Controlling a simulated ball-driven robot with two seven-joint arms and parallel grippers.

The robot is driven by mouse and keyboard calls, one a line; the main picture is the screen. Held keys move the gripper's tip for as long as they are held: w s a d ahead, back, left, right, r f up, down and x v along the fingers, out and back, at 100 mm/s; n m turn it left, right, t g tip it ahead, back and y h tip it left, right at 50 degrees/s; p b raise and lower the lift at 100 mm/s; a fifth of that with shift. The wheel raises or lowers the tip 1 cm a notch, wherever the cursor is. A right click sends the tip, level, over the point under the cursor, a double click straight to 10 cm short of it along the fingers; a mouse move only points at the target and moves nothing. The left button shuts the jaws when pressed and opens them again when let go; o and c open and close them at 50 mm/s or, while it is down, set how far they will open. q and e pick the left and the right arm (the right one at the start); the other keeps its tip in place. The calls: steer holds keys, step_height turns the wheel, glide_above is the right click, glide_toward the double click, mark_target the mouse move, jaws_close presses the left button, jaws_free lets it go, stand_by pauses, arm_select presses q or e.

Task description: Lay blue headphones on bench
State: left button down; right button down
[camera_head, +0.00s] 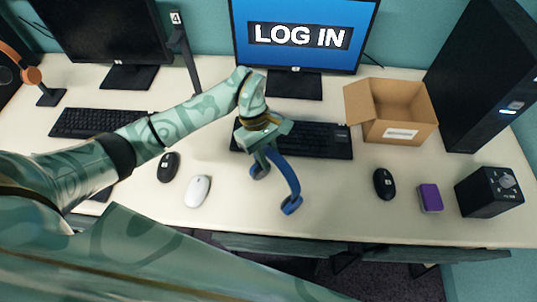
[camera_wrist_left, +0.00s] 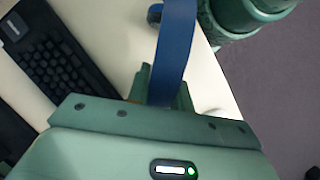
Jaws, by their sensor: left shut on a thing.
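The blue headphones (camera_head: 287,176) hang below my left gripper (camera_head: 264,144), which is shut on their headband. In the head view they are above the front middle of the pale bench (camera_head: 240,222), in front of the right keyboard. Whether the ear cups touch the bench cannot be told. In the left wrist view the blue headband (camera_wrist_left: 177,50) runs up from between the fingers (camera_wrist_left: 163,88), and one ear cup shows beyond it. My right gripper does not show.
A white mouse (camera_head: 198,190) and a black mouse (camera_head: 168,167) lie left of the headphones. A keyboard (camera_head: 318,139) lies behind them. To the right are an open cardboard box (camera_head: 398,128), another black mouse (camera_head: 384,183), a purple box (camera_head: 430,197) and a black cube (camera_head: 488,192).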

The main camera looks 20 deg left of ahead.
arm_select(q)
steer(key=c, duration=1.3)
jaws_free()
steer(key=shift+f, duration=0.1)
steer(key=shift+o, duration=0.2)
steer(key=shift+w+r, duration=0.1)
steer(key=shift+r, duration=0.25)
steer(key=p+v, duration=0.1)
steer(key=v, duration=1)
steer(key=shift+a+r, duration=0.2)
steer(key=shift+r, duration=0.05)
